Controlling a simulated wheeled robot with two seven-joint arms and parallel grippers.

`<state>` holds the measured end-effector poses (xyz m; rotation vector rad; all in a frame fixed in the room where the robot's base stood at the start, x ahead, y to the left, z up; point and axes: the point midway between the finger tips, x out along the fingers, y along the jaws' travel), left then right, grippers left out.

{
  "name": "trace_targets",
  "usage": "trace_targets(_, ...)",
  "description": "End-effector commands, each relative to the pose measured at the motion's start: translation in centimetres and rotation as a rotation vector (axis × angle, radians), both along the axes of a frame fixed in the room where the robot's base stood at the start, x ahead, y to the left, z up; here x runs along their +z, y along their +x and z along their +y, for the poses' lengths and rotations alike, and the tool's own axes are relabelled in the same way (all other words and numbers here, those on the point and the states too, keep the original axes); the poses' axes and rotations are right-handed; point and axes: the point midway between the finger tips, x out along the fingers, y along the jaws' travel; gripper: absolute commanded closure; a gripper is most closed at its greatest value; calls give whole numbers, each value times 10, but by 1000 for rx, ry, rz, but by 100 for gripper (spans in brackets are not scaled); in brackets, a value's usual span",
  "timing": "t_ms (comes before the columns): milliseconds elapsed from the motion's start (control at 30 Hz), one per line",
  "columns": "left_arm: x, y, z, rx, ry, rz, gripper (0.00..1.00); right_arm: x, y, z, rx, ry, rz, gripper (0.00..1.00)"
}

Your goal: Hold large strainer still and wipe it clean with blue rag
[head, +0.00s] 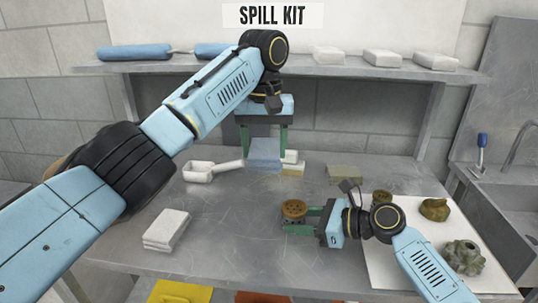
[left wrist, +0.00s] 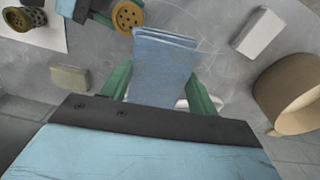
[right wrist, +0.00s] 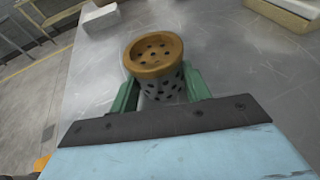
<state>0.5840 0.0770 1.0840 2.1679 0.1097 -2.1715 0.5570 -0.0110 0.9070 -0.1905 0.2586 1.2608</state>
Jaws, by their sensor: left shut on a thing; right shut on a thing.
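The large strainer (head: 294,209) is a perforated cylinder with a brown-orange rim. It stands upright on the metal table, and my right gripper (head: 300,220) is shut on its sides. The right wrist view shows its holed top (right wrist: 155,55) and grey perforated body between the green fingers (right wrist: 160,92). The blue rag (head: 265,154) is a folded stack held between the fingers of my left gripper (head: 263,138), at the back of the table. In the left wrist view the rag (left wrist: 162,65) reaches out from the fingers, apart from the strainer (left wrist: 127,16).
A white scoop (head: 212,170) and a white block stack (head: 167,230) are at left. A pale stack (head: 292,163) and an olive sponge-like block (head: 345,173) lie beyond the strainer. A white mat (head: 395,268) with brown parts is at right, before the sink. A shelf (head: 330,69) runs behind.

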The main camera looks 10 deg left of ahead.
Motion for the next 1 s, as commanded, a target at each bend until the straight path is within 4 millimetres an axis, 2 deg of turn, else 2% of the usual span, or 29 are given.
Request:
trace_targets(400, 0, 0, 0, 0, 0, 0, 59, 1, 0, 0, 0, 2, -2, 66)
trace_targets(433, 0, 0, 0, 0, 0, 0, 59, 1, 0, 0, 0, 1, -1, 50)
trace_targets(600, 0, 0, 0, 0, 0, 0, 59, 1, 0, 0, 0, 1, -1, 28)
trace_targets(867, 0, 0, 0, 0, 0, 0, 59, 0, 0, 0, 0, 0, 0, 27)
trace_targets(1000, 0, 0, 0, 0, 0, 0, 59, 2, -2, -9, -2, 0, -1, 27)
